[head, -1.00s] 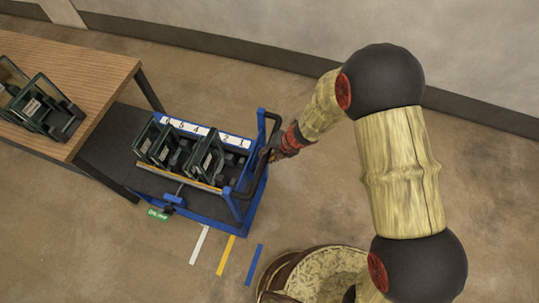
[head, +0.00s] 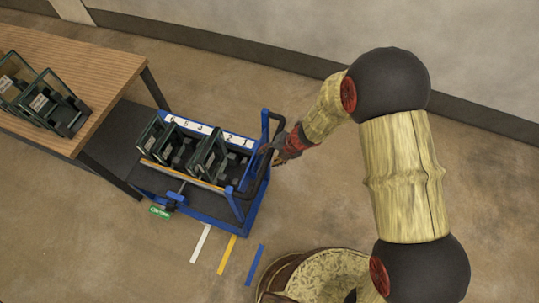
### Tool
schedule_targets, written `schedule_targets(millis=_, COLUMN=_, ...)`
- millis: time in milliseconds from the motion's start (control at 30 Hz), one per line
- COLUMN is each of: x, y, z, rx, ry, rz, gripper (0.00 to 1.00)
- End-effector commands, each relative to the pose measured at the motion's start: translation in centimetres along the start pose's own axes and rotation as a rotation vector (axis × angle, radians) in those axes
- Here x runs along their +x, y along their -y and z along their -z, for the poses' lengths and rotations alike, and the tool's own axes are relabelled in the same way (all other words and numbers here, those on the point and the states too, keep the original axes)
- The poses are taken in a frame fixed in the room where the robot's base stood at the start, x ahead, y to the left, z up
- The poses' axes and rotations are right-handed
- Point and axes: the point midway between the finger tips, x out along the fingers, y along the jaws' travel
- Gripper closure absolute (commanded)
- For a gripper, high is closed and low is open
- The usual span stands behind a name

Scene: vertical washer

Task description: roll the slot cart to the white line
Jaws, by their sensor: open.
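The slot cart (head: 228,215) is a blue-framed cart with a dark deck and a white numbered strip. It carries several dark green framed units in its slots. It stands beside the wooden table, its left part close to the table's leg. A black handle bar (head: 262,180) rises at its right end. My gripper (head: 270,156) is at this handle, its fingers small and partly hidden, so contact is unclear. The white line (head: 200,243) lies on the floor just below the cart's front edge. A green tag (head: 159,212) sits at the cart's lower left.
A yellow line (head: 227,254) and a blue line (head: 254,265) lie right of the white one. The wooden table (head: 85,62) at left holds more framed units (head: 45,103). A wall with a dark skirting (head: 290,62) runs behind.

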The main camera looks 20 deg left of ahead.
Motion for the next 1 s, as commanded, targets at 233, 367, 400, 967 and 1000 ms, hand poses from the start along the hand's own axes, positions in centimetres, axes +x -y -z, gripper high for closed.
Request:
schedule_targets(millis=233, x=0.0, y=0.0, z=0.0, rx=0.0, ry=0.0, rz=0.0, gripper=0.55)
schedule_targets(millis=367, x=-0.6, y=-0.1, z=0.0, rx=0.001, ry=0.0, rz=0.0, gripper=0.55)
schedule_targets(millis=400, x=-1.0, y=-0.1, z=0.0, rx=0.001, ry=0.0, rz=0.0, gripper=0.55)
schedule_targets(millis=967, x=-6.1, y=-0.1, z=0.0, rx=0.001, ry=0.0, rz=0.0, gripper=0.55)
schedule_targets(millis=1000, x=-6.5, y=-0.1, z=0.0, rx=0.001, ry=-0.001, rz=0.0, gripper=0.55)
